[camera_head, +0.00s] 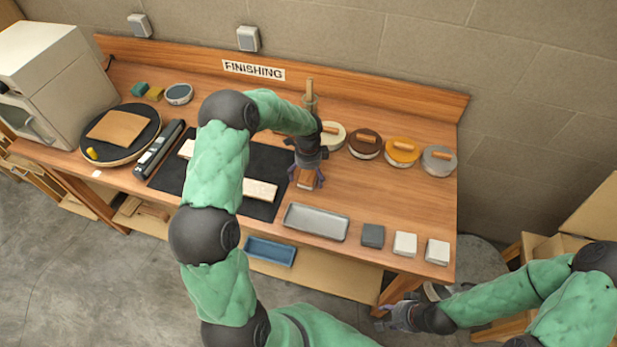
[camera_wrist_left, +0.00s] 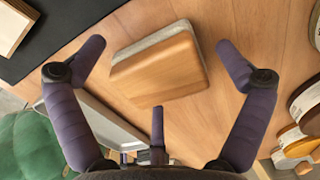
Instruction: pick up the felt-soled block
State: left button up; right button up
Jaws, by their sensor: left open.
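The felt-soled block (camera_wrist_left: 160,70) is a wooden block with a grey layer along its edge, lying on the wooden bench. In the head view the block (camera_head: 307,179) shows in part under my left gripper (camera_head: 306,177). In the left wrist view my left gripper (camera_wrist_left: 155,85) is open, its purple fingers spread around the block; I see no clear contact. My right gripper (camera_head: 398,314) hangs low in front of the bench's right front corner, away from the block; its fingers are too small to read.
A grey metal tray (camera_head: 316,222) lies close in front of the block. A black mat (camera_head: 262,205) is to its left. Several round lidded tins, one with an orange lid (camera_head: 402,150), stand behind right. A dark grey block (camera_head: 372,235) and white blocks line the front edge. Bare bench lies right of the block.

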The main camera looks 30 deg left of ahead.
aim_at(309, 174)
pick_arm(q)
jog(key=c, duration=1.4)
jog(key=shift+o, duration=0.2)
jog(key=shift+r, duration=0.6)
jog(key=shift+d+r, duration=0.2)
jog(key=shift+r, duration=1.05)
jog(key=s+d+r, duration=0.2)
jog(key=d+r, duration=0.2)
jog(key=d, duration=0.2)
jog(key=s+d+r+p, duration=0.1)
jog(key=s+d+r, duration=0.2)
jog(key=d+r, duration=0.2)
jog(key=shift+s+d+r, duration=0.15)
jog(key=shift+s+d, duration=0.1)
jog(key=shift+d, duration=0.5)
